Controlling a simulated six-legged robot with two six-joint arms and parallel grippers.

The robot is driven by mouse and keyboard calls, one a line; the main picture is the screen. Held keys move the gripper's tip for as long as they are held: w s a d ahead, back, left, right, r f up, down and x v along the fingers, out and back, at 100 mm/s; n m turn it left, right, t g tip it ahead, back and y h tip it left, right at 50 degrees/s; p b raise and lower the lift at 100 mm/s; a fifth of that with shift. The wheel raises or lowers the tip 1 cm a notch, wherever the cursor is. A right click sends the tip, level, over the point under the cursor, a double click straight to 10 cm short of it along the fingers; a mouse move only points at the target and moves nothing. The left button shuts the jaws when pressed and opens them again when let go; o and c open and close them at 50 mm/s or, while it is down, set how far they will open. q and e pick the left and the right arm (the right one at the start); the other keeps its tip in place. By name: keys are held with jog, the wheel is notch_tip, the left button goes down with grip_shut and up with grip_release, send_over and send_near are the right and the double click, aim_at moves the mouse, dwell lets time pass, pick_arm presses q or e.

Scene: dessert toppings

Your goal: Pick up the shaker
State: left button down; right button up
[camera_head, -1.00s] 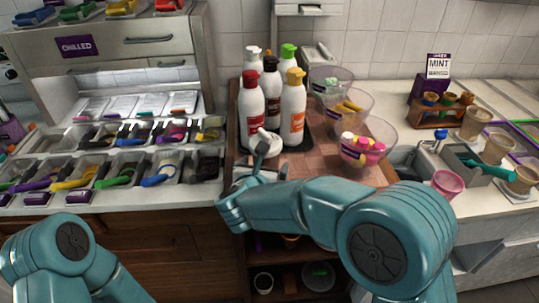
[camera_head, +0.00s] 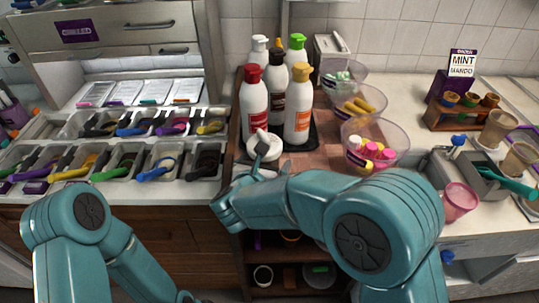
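A small white round object (camera_head: 268,152), possibly the shaker, stands at the front left of the dark tray (camera_head: 312,140) that holds the bottles. Its shape is partly covered. My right gripper (camera_head: 263,158) comes in from the right and overlaps the front of this white object. Its fingers are small and partly hidden by my own wrist, so I cannot tell whether they touch or enclose it. My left arm shows at the bottom left, but its gripper is out of view.
Squeeze bottles, including a red-capped one (camera_head: 254,104) and an orange-capped one (camera_head: 298,108), stand close behind. Clear bowls (camera_head: 390,133) of toppings line the right side. Bins with coloured scoops (camera_head: 155,168) fill the left counter. A cup rack (camera_head: 462,115) stands at right.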

jog(key=shift+w, duration=0.1)
dwell(0.3)
jog(key=c, duration=0.5)
jog(key=shift+a+r, duration=0.1)
jog(key=c, duration=0.7)
